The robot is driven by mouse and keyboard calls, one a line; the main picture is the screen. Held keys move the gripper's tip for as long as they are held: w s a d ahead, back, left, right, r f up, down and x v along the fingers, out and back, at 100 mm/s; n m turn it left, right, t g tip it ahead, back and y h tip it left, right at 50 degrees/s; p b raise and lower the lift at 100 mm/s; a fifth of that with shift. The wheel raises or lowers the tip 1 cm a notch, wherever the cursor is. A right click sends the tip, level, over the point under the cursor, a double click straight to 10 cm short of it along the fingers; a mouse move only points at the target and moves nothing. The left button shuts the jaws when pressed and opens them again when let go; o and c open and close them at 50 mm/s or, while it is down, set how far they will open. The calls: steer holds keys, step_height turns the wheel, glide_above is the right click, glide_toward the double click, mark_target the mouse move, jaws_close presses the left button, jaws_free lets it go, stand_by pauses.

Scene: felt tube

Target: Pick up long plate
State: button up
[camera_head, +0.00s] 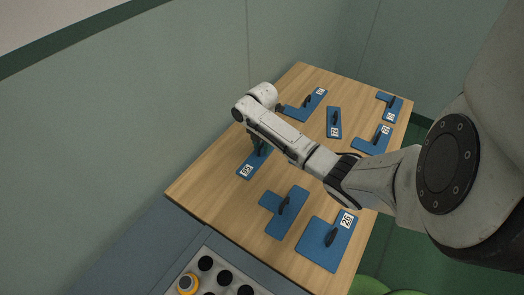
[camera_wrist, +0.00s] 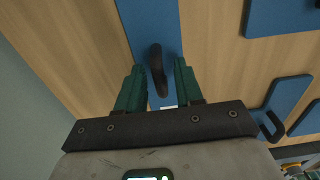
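A long, narrow blue plate (camera_head: 247,165) lies on the wooden table with a white label at its near end. In the wrist view the plate (camera_wrist: 150,20) runs up the picture, with its black upright handle (camera_wrist: 157,70) between my fingers. My gripper (camera_wrist: 160,66) is open, one green finger on each side of the handle with gaps visible. In the head view my gripper (camera_head: 258,144) is over the plate, and my wrist hides part of the plate. I cannot tell how high the fingertips are above the plate.
Several other blue plates with black handles lie around: a T-shaped one (camera_head: 271,203), a large one (camera_head: 313,243), a rectangular one (camera_head: 334,115) and others. The wooden table (camera_head: 215,165) is bare between them. A wall (camera_head: 170,100) runs along the left. A button panel (camera_head: 212,250) stands in front.

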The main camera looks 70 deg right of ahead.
steer(key=shift+f, duration=0.2)
jaws_close()
steer(key=shift+r, duration=0.1)
stand_by(0.5)
